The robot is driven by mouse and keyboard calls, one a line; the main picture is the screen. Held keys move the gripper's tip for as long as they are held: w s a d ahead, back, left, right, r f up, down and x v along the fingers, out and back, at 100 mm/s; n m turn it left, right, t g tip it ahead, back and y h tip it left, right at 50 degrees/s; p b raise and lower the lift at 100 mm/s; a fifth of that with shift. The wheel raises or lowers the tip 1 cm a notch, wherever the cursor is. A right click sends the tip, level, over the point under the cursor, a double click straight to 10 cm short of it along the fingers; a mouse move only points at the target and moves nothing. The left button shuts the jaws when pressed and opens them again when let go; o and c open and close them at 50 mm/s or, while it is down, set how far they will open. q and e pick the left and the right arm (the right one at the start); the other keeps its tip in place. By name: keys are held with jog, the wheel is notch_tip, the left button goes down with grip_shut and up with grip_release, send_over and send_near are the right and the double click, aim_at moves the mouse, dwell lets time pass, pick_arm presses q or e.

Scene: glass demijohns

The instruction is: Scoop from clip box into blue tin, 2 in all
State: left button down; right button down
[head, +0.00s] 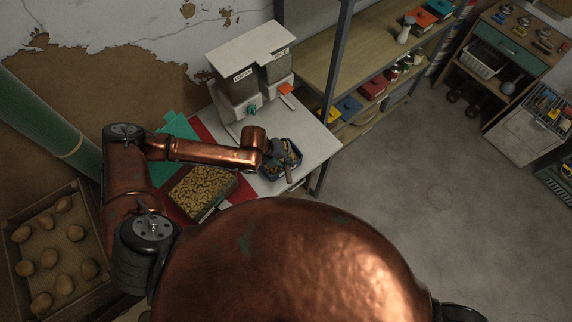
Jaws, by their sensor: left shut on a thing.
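The clip box (222,203), a clear box full of small yellow-brown pieces, stands on the table left of the blue tin. The blue tin (270,177) stands on the white tabletop and has some orange-brown pieces in it. My left gripper (283,160) is over the tin and hides part of it. It is shut on what looks like a scoop (288,175), of which a brown handle-like part shows. The scoop's bowl and any load are hidden. My right gripper is out of view.
A white dispenser (240,60) with two labelled bins stands behind the tin. A red mat (207,130) and a teal sheet or lid (165,168) lie by the clip box. A crate (85,285) of round brown things is at left.

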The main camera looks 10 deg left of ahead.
pick_arm(q)
jog(key=shift+f+t+h+b, duration=0.15)
jog(key=shift+t+h+b, duration=0.4)
jog(key=shift+b, duration=1.1)
jog(key=shift+w+d+t+h+b, duration=0.15)
jog(key=shift+t+h+b, duration=0.2)
jog(key=shift+h+b, duration=0.75)
jog(key=shift+s+d+t+h+b, duration=0.1)
jog(key=shift+t+h+b, duration=0.2)
jog(key=shift+h+b, duration=0.75)
jog(key=shift+t+h+b, duration=0.8)
jog(key=shift+h+b, duration=0.5)
jog(key=shift+b, duration=1.7)
jog(key=shift+t+h+b, duration=0.3)
jog(key=shift+h+b, duration=0.1)
jog(key=shift+b, duration=0.35)
jog(key=shift+r, duration=0.2)
